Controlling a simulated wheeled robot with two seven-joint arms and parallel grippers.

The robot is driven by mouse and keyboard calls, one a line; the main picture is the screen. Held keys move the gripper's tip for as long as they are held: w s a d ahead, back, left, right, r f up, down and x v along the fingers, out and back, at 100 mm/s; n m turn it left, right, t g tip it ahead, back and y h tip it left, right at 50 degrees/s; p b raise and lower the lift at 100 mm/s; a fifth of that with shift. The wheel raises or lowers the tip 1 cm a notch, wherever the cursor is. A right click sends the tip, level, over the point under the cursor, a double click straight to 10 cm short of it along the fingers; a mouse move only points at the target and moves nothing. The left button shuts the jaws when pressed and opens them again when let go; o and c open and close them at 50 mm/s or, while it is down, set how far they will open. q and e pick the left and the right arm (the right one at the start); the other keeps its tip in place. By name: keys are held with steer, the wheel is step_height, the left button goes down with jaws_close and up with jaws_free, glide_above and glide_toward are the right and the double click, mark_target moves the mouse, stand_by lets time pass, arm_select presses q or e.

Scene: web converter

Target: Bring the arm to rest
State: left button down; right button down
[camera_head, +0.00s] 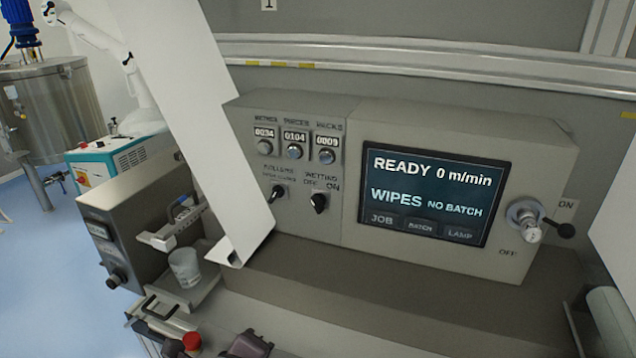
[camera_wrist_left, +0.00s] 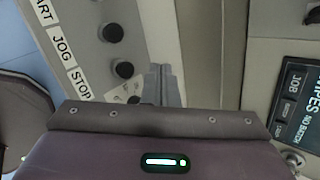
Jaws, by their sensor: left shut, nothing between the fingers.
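My left gripper (camera_wrist_left: 163,72) is in the left wrist view, with its two grey fingers together and nothing between them. They point at the grey machine near a row of round black buttons (camera_wrist_left: 118,70) beside JOG and STOP labels. I cannot tell whether the fingertips touch the machine. In the head view a dark purple part at the bottom edge (camera_head: 247,346) looks like my left gripper's body; its fingers are not clear there. My right gripper is in neither view.
The control panel (camera_head: 330,280) has a screen (camera_head: 433,195) reading READY 0 m/min, knobs and an ON/OFF handle (camera_head: 528,222). A white sheet (camera_head: 205,110) hangs left of it. A small cup (camera_head: 185,267) stands on a tray. A red button (camera_head: 192,341) is near the bottom edge.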

arm_select(q)
steer(key=s+a+f+n+g, duration=0.1)
steer(key=n, duration=0.3)
steer(key=s+a+f+n+g+y, duration=0.1)
steer(key=s+a+f+n, duration=0.1)
steer(key=n, duration=0.3)
steer(key=s+a+f+n, duration=0.1)
steer(key=a+n, duration=0.1)
steer(key=n, duration=0.2)
steer(key=shift+s+a+f+n+g+y, duration=0.1)
steer(key=shift+s+f+n+g+y, duration=0.1)
steer(key=shift+s+n+g+y, duration=0.15)
steer(key=s+a+f+n+g, duration=0.3)
steer(key=s+a+f+n, duration=0.15)
steer(key=n, duration=0.35)
step_height(320, 180, down, 27)
steer(key=s+g, duration=0.1)
steer(key=s, duration=0.2)
steer(key=s+a+f+g, duration=0.1)
steer(key=s+a+f, duration=0.2)
steer(key=s+f, duration=1.7)
steer(key=shift+f+n, duration=0.35)
steer(key=shift+f, duration=0.05)
steer(key=shift+a+g+y, duration=0.1)
steer(key=shift+g+y, duration=0.15)
